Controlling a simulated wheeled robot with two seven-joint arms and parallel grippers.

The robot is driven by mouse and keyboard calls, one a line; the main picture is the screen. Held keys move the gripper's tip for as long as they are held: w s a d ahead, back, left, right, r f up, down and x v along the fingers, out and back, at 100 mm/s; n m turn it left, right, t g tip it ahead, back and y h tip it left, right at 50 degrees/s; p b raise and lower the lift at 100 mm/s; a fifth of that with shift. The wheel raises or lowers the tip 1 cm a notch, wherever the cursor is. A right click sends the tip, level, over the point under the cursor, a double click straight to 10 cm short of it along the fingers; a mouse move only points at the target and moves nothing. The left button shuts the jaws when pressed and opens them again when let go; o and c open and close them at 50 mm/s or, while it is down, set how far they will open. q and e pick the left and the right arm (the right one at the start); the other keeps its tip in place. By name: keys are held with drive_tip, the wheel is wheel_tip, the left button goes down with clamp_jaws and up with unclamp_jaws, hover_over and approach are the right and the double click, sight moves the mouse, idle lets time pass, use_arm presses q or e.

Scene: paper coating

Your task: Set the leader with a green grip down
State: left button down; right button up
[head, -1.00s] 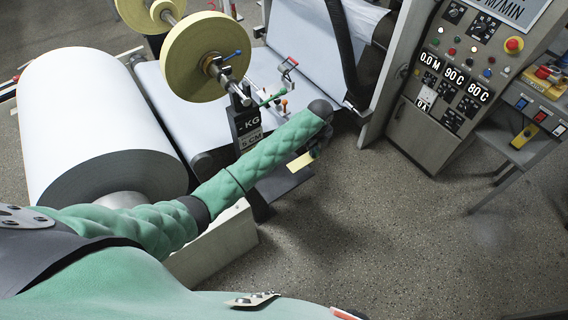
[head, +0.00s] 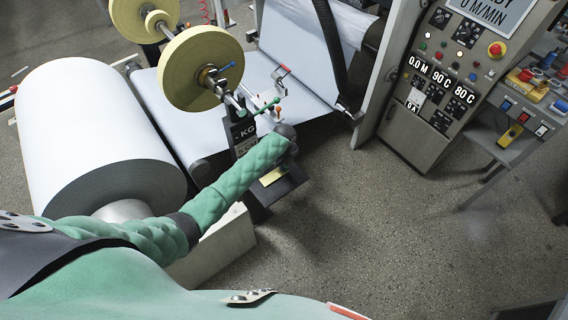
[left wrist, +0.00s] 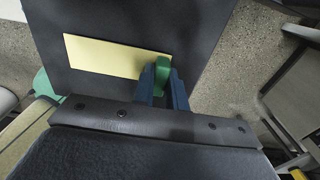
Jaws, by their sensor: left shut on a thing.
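The leader is a flat pale-yellow strip (left wrist: 105,56) with a green grip (left wrist: 163,67) at its right end in the left wrist view. My left gripper (left wrist: 164,84) is shut on the green grip. The strip lies over a dark flat plate (left wrist: 215,35); I cannot tell whether it touches it. In the head view, the yellow strip (head: 272,176) shows just below the end of my left arm, over the dark plate (head: 285,186). My arm hides the grip and the gripper fingers there. My right gripper is not in view.
A big white paper roll (head: 98,130) stands at the left. Yellow rolls (head: 200,70) on a shaft are above the arm's end. A dark post with a KG label (head: 243,131) is close by the arm. A control cabinet (head: 425,100) stands right. The floor (head: 370,230) is clear.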

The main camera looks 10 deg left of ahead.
use_arm(q)
drive_tip(key=shift+f, duration=0.3)
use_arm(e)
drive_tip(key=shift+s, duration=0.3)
use_arm(q)
drive_tip(key=shift+f, duration=0.2)
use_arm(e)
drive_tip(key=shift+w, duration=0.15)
use_arm(q)
drive_tip(key=c, duration=1.6)
unclamp_jaws()
drive_tip(key=shift+o, duration=1)
drive_tip(key=shift+r, duration=0.1)
